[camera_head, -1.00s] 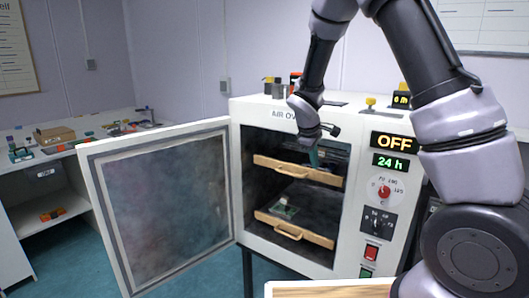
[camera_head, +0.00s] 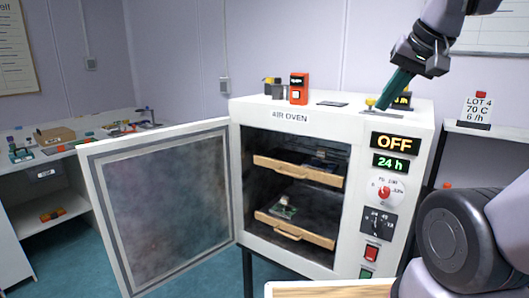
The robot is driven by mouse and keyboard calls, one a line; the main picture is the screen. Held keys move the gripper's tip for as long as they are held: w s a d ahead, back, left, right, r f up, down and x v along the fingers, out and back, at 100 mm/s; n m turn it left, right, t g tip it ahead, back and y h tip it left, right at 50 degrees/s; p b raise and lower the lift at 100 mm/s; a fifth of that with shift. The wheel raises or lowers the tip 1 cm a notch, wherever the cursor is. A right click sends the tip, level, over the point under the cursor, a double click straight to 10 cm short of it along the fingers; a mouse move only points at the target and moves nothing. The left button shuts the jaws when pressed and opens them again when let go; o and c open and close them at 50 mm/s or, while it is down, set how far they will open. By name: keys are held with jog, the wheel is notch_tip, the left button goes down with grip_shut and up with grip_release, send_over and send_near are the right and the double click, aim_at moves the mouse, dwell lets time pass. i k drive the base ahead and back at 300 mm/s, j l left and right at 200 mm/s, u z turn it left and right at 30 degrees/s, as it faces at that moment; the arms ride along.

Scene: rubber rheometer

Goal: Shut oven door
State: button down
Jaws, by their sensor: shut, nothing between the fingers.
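The white air oven (camera_head: 300,117) stands in the middle of the head camera view. Its door (camera_head: 165,205) is hinged at the left side of the opening and swung wide open to the left, showing its grey inner panel. Inside are an upper wooden-fronted shelf (camera_head: 297,171) and a lower one (camera_head: 294,230), each with a small item on it. My gripper (camera_head: 382,104) is shut and empty, its teal fingers pointing down to the left over the right part of the oven top. It is well apart from the door. Whether the fingertips touch the top is unclear.
An orange device (camera_head: 299,88) and small dark items stand on the oven top. The front panel carries an OFF display (camera_head: 394,142) and a red knob (camera_head: 384,192). A cluttered bench (camera_head: 20,180) is behind the door at left. A lot sign (camera_head: 478,110) stands on a right-hand shelf.

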aim_at(163, 201)
jog(key=k+j, duration=0.1)
jog(key=j, duration=0.45)
jog(key=k+j+z, duration=0.15)
jog(key=j, duration=0.35)
jog(key=j+z, duration=0.15)
jog(key=j, duration=0.3)
jog(key=k+j+z, duration=0.1)
jog(key=j, duration=0.3)
jog(key=j+z, duration=0.15)
jog(key=j, duration=0.3)
jog(key=k+j+z, duration=0.1)
jog(key=j, duration=0.3)
jog(key=k+j+z, duration=0.15)
jog(key=j, duration=0.25)
jog(key=k+j+z, duration=0.1)
jog(key=j, duration=0.3)
jog(key=k+j+z, duration=0.15)
jog(key=j, duration=0.2)
jog(key=j+z, duration=0.5)
jog(key=j, duration=1.1)
jog(key=i+j, duration=0.2)
jog(key=j, duration=0.15)
jog(key=i+j+z, duration=0.1)
jog(key=j, duration=0.25)
jog(key=k+j, duration=0.15)
jog(key=k+j+z, duration=0.1)
jog(key=k, duration=0.3)
